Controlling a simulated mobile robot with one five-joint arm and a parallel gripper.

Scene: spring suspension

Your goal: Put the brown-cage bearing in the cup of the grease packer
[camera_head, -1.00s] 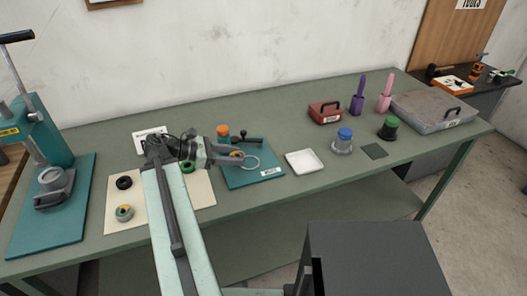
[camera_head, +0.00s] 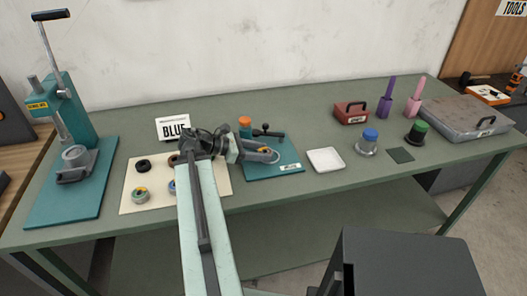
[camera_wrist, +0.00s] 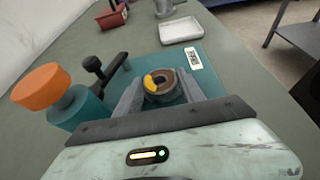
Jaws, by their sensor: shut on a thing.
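My gripper (camera_head: 268,153) is shut on the brown-cage bearing (camera_wrist: 160,88), a ring with a brown inner band and a yellow patch. In the wrist view it sits between the two grey fingers. The grease packer (camera_head: 290,167) is a teal plate with an orange knob (camera_wrist: 41,86) and a black lever (camera_wrist: 100,75). My gripper is over this plate. In the head view my gripper hides most of the cup.
A cream mat (camera_head: 130,195) with several rings lies left of the packer, partly behind my arm. A white tray (camera_head: 325,160) is right of the packer. A teal press (camera_head: 75,165) stands far left.

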